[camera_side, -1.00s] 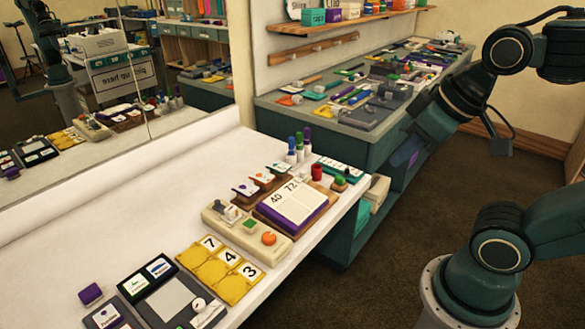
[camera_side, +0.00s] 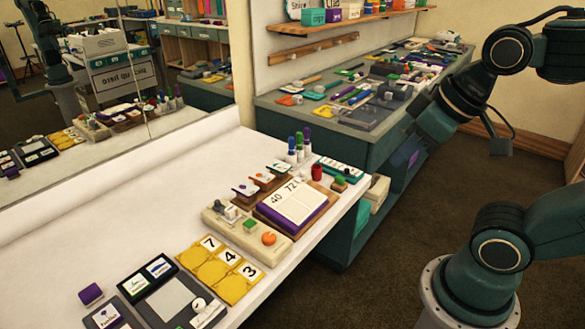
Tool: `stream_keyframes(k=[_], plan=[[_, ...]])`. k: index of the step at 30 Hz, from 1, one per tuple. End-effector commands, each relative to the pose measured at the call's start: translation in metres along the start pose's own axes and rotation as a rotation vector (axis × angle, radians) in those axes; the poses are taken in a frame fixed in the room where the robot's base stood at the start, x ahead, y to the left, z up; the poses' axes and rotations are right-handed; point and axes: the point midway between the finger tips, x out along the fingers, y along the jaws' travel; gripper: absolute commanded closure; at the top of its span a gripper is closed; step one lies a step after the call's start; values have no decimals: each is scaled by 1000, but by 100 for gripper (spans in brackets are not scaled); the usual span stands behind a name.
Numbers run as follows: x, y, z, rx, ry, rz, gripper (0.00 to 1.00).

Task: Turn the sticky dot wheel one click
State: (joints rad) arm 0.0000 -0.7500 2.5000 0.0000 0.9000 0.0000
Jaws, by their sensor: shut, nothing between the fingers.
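I cannot pick out the sticky dot wheel for sure. A cream box (camera_side: 228,233) on the white table carries a round orange knob (camera_side: 268,239), a green button (camera_side: 249,224) and a grey part. Whether any of these is the wheel I cannot tell. My gripper (camera_side: 428,128) is at the upper right, in front of the teal bench, well away from the white table's objects. It looks shut and empty; its fingertips are too dark to make out clearly.
A purple block (camera_side: 91,293) lies at front left. The table's left side is bare. A mirror reflects the scene.

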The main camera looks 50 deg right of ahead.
Motion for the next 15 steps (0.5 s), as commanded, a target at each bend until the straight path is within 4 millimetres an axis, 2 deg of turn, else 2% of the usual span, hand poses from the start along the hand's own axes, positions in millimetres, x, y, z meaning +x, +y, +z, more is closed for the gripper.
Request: stream_keyframes(k=[4, 12, 15], plan=[[0, 0, 0, 0, 0, 0, 100], [0, -2, -7, 16, -15, -7, 48], [2, -4, -16, 38, -36, -16, 48]])
